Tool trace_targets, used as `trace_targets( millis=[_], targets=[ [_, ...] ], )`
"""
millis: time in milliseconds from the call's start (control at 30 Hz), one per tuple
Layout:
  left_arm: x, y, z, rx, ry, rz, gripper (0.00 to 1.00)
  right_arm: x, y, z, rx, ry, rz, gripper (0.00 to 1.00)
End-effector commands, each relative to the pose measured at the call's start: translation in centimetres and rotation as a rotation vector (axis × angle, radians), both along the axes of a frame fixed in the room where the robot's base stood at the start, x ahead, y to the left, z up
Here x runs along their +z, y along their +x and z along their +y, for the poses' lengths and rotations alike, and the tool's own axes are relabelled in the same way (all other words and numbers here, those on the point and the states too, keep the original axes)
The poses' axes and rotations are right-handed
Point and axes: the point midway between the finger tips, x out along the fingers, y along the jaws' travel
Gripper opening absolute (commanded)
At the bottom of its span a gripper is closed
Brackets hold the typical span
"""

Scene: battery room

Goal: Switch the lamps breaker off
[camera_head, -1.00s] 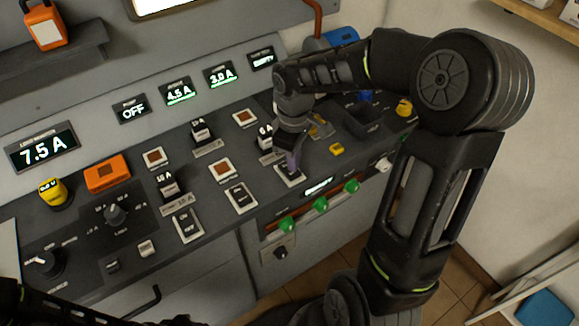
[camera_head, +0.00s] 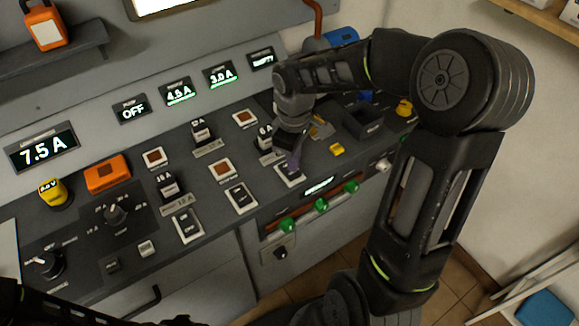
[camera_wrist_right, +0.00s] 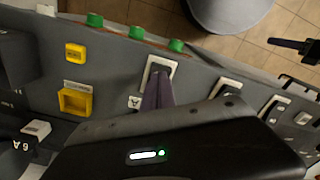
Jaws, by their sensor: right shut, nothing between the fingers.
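A row of white-framed rocker switches runs along the front of the sloped grey panel. One is at the left (camera_head: 188,226), one in the middle (camera_head: 241,198), and one at the right (camera_head: 289,174). Their name labels are too small to read, so I cannot tell which is the lamps breaker. My right gripper (camera_head: 294,161) is shut and empty, pointing down at the right rocker. In the right wrist view its purple fingertips (camera_wrist_right: 157,92) overlap the near part of that rocker (camera_wrist_right: 160,69). I cannot tell whether they touch it. My left gripper is not in view.
Black plug-in blocks, such as the 6 A one (camera_head: 267,135), stand behind the rockers, close to my right gripper. Displays read 7.5 A (camera_head: 42,149), OFF (camera_head: 133,109), 4.5 A (camera_head: 178,92) and 3.0 A (camera_head: 221,75). Green knobs (camera_head: 321,204) line the front edge.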

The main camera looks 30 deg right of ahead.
Motion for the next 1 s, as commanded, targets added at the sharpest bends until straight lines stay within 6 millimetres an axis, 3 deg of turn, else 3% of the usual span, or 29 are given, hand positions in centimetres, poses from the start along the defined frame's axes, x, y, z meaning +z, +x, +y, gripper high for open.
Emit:
trace_targets(
  millis=[1000],
  targets=[
    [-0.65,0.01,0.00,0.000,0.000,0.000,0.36,-0.84,0.00,0.01,0.000,0.000,0.000,0.00]
  ],
)
